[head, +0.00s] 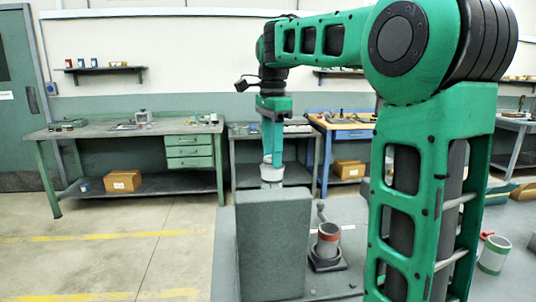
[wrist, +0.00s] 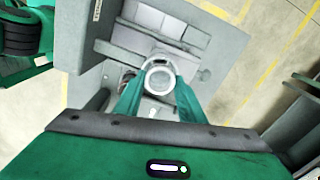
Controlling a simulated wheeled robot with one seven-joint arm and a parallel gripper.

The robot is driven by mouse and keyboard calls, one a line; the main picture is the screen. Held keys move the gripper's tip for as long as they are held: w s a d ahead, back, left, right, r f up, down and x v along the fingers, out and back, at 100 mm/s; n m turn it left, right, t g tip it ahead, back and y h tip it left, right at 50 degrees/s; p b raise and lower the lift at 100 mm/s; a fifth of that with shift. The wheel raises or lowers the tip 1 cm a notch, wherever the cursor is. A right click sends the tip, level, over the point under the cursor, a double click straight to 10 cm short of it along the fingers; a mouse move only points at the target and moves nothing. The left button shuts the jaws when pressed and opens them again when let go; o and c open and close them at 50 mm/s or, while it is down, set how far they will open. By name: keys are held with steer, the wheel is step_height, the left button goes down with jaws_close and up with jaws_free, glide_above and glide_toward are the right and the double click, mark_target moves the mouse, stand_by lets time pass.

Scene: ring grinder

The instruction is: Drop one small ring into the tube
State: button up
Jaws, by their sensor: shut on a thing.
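My gripper (head: 271,158) points straight down behind a grey block (head: 272,242). In the wrist view, its two teal fingers (wrist: 159,90) close on a pale metal ring (wrist: 159,66), seen from above. In the head view, a pale round piece (head: 271,174) shows right below the fingertips; the block hides its lower part. I cannot tell whether it is the held ring or something under it. A grey tube with a red band (head: 328,241) stands upright on a dark base, right of the block and apart from my gripper.
A pale green tube (head: 494,254) with a red handle stands at the right, beyond my arm. A green workbench (head: 130,130) with drawers is at the back left, a blue-legged bench (head: 341,128) at the back. The floor on the left is open.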

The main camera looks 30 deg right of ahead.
steer(key=shift+f, duration=0.1)
stand_by(0.7)
steer(key=o, duration=1.7)
steer(key=shift+s, duration=0.1)
step_height(320, 180, up, 3)
steer(key=shift+s+f, duration=0.15)
steer(key=shift+r, duration=0.3)
steer(key=shift+r, duration=1.7)
